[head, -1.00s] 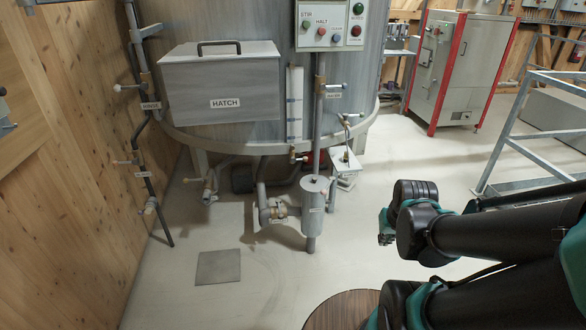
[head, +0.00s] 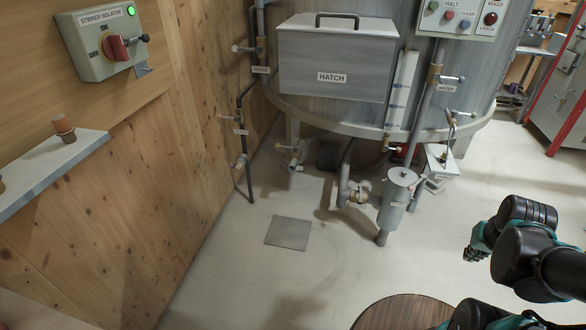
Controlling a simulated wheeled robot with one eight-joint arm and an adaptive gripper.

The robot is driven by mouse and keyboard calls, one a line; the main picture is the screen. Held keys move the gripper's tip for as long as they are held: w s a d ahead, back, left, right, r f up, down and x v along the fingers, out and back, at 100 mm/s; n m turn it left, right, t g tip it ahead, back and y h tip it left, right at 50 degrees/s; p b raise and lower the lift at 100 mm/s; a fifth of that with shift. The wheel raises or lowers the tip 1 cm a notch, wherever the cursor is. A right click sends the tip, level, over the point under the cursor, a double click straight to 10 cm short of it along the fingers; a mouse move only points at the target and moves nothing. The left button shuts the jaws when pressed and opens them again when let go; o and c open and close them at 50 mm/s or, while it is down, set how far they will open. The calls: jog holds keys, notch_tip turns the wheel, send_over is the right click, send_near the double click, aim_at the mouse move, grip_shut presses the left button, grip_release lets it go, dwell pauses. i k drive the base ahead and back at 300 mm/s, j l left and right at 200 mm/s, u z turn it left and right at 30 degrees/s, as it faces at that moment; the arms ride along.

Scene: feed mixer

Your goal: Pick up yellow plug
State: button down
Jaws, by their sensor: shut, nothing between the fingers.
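I cannot make out a yellow plug for certain. A small dark and yellowish item (head: 444,156) sits on a small white stand beside the tank, too small to name. Part of another brownish piece (head: 2,186) shows at the picture's left edge. My gripper (head: 470,256) is at the right, small and partly hidden by my arm's wrist. It is shut and empty, over open floor and apart from all these items.
The wall shelf (head: 40,178) juts out below the stirrer isolator box (head: 102,42). The tank with its hatch box (head: 335,65), pipes and a grey cylinder (head: 396,200) stands ahead. A round wooden top (head: 400,315) is low in front. The floor around the grey plate (head: 288,233) is clear.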

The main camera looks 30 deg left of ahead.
aim_at(442, 156)
jog(key=i+j+z, duration=0.15)
jog(key=i+z, duration=0.25)
jog(key=i+j+z, duration=0.75)
jog(key=i+l, duration=0.05)
